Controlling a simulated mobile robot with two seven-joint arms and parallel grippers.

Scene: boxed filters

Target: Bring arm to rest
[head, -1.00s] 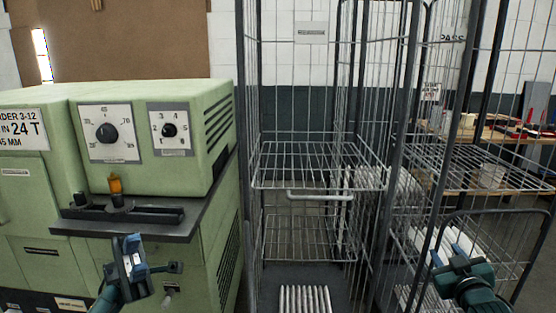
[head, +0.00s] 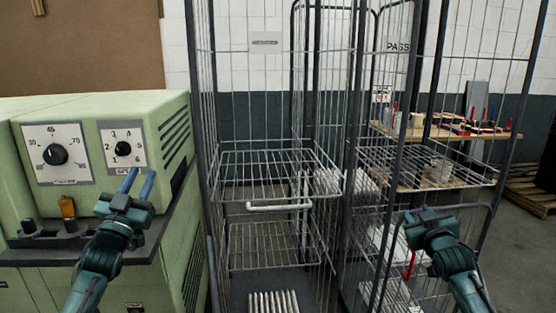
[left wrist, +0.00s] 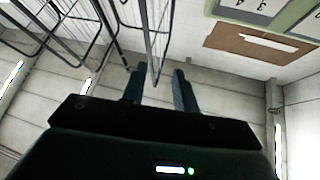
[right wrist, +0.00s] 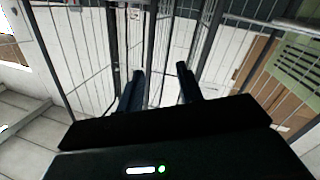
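My left gripper (head: 138,183) is raised in front of the green machine, fingers pointing up. Its two blue fingers stand apart with nothing between them, and the gap also shows in the left wrist view (left wrist: 157,88). My right gripper (head: 416,214) is in front of the right-hand wire cage, fingers pointing up and away. In the right wrist view its fingers (right wrist: 160,88) stand apart and empty, with cage wires beyond them. Neither gripper holds anything.
The green machine (head: 90,108) with two dials stands at the left. A wire cage trolley (head: 265,158) with shelves stands in the middle, and another cage shelf (head: 440,180) is at the right. White ribbed items (head: 272,303) lie low in the middle. A wooden bench (head: 450,132) stands behind.

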